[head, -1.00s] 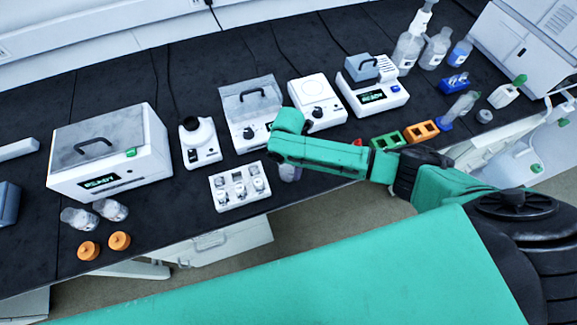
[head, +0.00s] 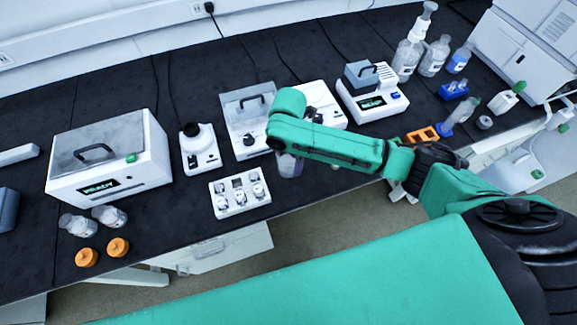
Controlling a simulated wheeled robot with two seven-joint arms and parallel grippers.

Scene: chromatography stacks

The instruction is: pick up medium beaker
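A clear glass vessel (head: 290,166), probably the medium beaker, stands near the table's front edge in the head view. It is just right of the white vial block, and its upper part is hidden behind my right forearm. My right arm comes in from the right and reaches over it. My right gripper is hidden beneath the forearm, so its fingers and any contact with the vessel do not show. My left arm and gripper are out of the picture.
The white vial block (head: 239,194) stands close by on the left. An orange rack (head: 421,135) is near the forearm. Two orange caps (head: 87,257) lie front left.

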